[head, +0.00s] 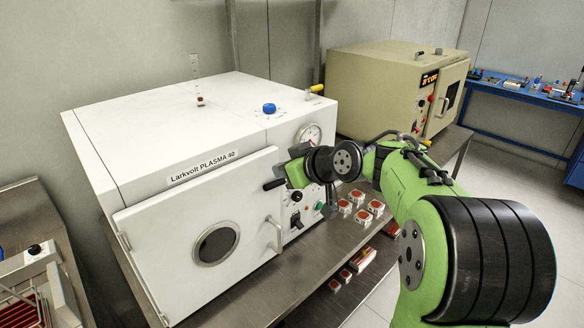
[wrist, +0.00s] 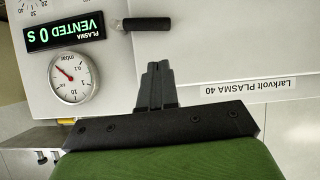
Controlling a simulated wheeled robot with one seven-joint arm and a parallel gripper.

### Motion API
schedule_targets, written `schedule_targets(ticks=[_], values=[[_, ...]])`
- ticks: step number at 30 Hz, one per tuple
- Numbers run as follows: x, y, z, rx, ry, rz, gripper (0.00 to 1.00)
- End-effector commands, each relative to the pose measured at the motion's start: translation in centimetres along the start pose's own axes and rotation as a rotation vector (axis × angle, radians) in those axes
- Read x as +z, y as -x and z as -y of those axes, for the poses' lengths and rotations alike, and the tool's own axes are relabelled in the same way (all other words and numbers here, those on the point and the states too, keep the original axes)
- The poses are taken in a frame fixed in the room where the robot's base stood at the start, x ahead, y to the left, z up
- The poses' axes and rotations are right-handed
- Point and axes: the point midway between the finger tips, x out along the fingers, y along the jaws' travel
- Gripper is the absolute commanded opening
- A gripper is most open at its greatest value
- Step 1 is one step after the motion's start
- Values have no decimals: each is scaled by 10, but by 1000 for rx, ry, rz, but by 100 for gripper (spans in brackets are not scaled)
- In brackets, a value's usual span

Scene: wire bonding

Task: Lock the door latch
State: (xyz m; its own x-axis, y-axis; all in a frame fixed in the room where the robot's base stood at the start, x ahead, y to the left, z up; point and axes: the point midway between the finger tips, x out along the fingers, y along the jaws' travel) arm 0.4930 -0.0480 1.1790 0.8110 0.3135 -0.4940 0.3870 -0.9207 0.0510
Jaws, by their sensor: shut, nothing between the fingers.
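The white plasma machine (head: 200,115) has its door (head: 165,245) on the front, with a round window and a pale pull handle (head: 275,235). Whether the door is fully flush I cannot tell. The latch is a black bar (head: 273,184) near the door's upper right edge. In the wrist view, which shows the machine upside down, the latch (wrist: 147,23) lies horizontal, with its pivot at the left end. My gripper (wrist: 157,68) is shut and empty, its fingertips apart from the latch in that picture. In the head view my wrist hides the fingertips.
A gauge (head: 309,134) and controls sit right of the door; the wrist view shows a display (wrist: 64,33) reading "VENTED 0 s". Several small red-and-white boxes (head: 375,207) stand on the steel bench (head: 335,240). A beige machine (head: 375,85) stands behind.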

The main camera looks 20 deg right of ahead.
Motion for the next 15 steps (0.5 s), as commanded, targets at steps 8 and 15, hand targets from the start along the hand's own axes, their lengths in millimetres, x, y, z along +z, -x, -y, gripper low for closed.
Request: schedule_targets(ticks=[8, 15], values=[[4, 67, -6, 12, -6, 4, 0], [5, 88, -7, 7, -6, 5, 0]])
